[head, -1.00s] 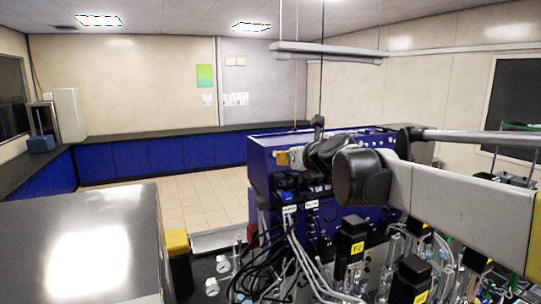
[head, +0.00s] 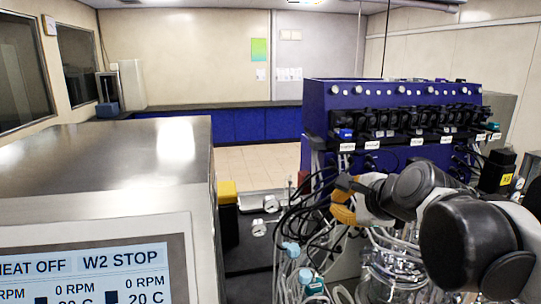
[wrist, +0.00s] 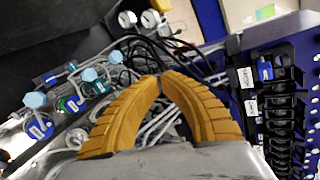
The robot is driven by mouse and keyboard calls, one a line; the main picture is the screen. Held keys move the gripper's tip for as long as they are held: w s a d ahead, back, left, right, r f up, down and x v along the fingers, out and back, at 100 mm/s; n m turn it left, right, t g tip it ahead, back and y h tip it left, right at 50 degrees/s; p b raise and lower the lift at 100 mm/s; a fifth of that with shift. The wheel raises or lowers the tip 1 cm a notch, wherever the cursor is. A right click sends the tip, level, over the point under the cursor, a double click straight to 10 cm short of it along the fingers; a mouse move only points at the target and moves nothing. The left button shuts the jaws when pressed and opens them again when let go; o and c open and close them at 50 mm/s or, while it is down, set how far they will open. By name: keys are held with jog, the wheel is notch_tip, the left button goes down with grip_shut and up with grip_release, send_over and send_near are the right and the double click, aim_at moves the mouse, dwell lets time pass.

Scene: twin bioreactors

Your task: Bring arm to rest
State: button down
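My arm reaches in from the lower right of the head view, its dark joints and grey links in front of the bioreactor equipment. My gripper (head: 343,203) has two orange ribbed fingers and hangs above tubing, in front of the blue pump unit (head: 318,112). In the wrist view my gripper (wrist: 162,78) shows its curved fingers meeting at the tips, with nothing between them. Black cables and clear tubes lie behind the fingertips. The lower part of the arm is cut off by the frame.
A grey steel cabinet (head: 120,150) with a control screen (head: 95,270) fills the left. Tubes and bottles with pale blue caps (head: 305,276) lie close below my gripper. A yellow-topped black box (head: 228,205) stands beside the cabinet. Open floor (head: 262,160) lies behind.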

jog(key=s+d+f+n+g+h+b, duration=0.1)
jog(key=s+f+n+b, duration=0.4)
jog(key=f, duration=0.6)
jog(key=s+d+f+n+g+h+b, duration=0.1)
jog(key=s+f+n+b, duration=0.4)
jog(key=f, duration=0.7)
jog(key=s+d+f+n+g+h+b, duration=0.1)
jog(key=s+f+n+b, duration=0.5)
jog(key=f, duration=0.6)
jog(key=s+n+g, duration=0.1)
jog(key=s+n, duration=0.1)
jog(key=s, duration=0.1)
jog(key=shift+s+d, duration=0.2)
jog(key=shift+s, duration=0.2)
jog(key=shift+f, duration=0.1)
